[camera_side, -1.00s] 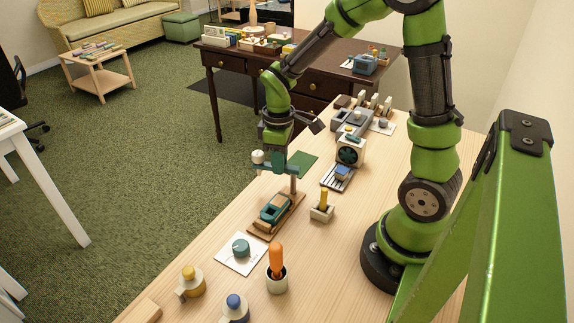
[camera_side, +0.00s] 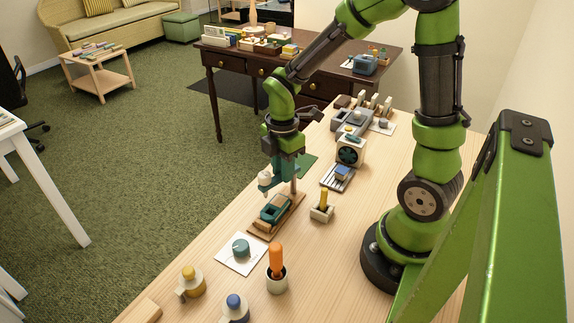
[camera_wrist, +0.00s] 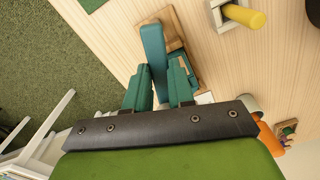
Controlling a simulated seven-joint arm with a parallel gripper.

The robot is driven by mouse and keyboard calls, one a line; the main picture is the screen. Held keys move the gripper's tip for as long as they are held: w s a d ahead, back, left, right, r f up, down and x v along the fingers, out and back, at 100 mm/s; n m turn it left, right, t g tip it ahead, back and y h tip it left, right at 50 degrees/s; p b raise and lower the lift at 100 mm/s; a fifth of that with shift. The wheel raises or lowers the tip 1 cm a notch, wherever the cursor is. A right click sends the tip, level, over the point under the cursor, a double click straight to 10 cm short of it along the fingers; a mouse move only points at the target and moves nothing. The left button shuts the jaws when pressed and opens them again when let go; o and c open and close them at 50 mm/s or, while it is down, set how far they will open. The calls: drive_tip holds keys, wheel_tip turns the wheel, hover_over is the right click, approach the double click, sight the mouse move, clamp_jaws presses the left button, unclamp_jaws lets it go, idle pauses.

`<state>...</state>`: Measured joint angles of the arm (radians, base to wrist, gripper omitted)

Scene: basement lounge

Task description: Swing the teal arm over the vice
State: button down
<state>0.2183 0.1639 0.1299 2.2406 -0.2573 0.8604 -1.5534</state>
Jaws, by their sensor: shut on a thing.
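The teal arm (camera_wrist: 153,48) reaches out from a wooden post (camera_side: 294,184) on the vice's board. My gripper (camera_wrist: 160,88) is shut on the arm, with one finger on each side of it. In the side view my gripper (camera_side: 281,178) partly hides the arm, and a white knob (camera_side: 264,179) shows at its outer end. The teal vice (camera_side: 274,210) sits below on its wooden board (camera_side: 262,232). In the wrist view the arm lies along the left side of the vice (camera_wrist: 181,52), partly covering the board there.
A small block with a yellow peg (camera_side: 322,206) stands right of the vice. A teal dial on a white card (camera_side: 241,250) and an orange-handled tool in a cup (camera_side: 277,272) are nearer the camera. A green mat (camera_side: 307,163) and a fan unit (camera_side: 350,150) lie beyond.

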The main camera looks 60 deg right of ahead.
drive_tip(key=shift+s+a+n, duration=0.1)
drive_tip(key=shift+s+n, duration=0.15)
drive_tip(key=shift+n, duration=0.65)
drive_tip(key=shift+s+n, duration=0.25)
drive_tip(key=shift+n, duration=0.65)
drive_tip(key=c, duration=1)
unclamp_jaws()
drive_tip(key=shift+o, duration=0.2)
wheel_tip(320, 180, up, 17)
